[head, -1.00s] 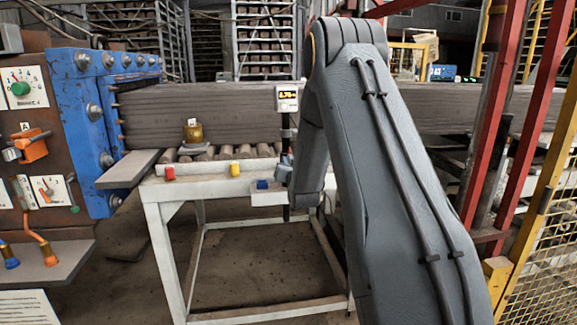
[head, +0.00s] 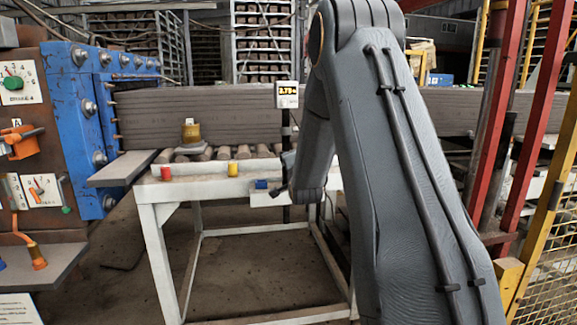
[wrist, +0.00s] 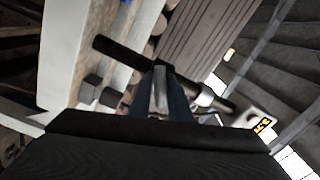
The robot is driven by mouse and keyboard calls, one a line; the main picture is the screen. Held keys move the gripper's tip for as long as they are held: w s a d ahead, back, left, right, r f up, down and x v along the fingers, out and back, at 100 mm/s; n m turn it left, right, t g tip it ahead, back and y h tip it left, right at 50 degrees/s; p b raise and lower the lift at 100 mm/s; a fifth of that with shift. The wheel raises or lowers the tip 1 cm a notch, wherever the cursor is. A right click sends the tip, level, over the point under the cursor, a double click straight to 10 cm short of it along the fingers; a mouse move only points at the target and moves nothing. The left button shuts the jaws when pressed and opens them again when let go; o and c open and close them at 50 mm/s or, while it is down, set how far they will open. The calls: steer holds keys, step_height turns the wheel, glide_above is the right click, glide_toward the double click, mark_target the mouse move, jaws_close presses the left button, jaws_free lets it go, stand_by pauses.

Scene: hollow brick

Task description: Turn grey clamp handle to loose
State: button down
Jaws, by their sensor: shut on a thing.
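A light grey collar (wrist: 207,97) sits on the post. My gripper (wrist: 163,92) is at the post, its fingers shut on a narrow grey piece, which looks like the grey clamp handle (wrist: 160,84). The fingers hide most of it, so its turn angle cannot be told. In the head view my gripper (head: 287,166) is small and partly behind my arm.
A control panel (head: 22,178) and blue machine (head: 75,100) stand left. Red posts (head: 535,105) and yellow mesh (head: 545,240) stand right.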

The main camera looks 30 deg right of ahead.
steer(key=m+b, duration=0.1)
steer(key=m, duration=0.4)
steer(key=shift+m+b, duration=0.3)
steer(key=shift+b, duration=0.1)
stand_by(0.3)
steer(key=c, duration=1.6)
jaws_free()
steer(key=shift+c, duration=0.2)
steer(key=shift+s, duration=0.1)
steer(key=b+v, duration=0.1)
steer(key=v, duration=0.6)
steer(key=shift+s, duration=0.35)
steer(key=shift+a, duration=0.15)
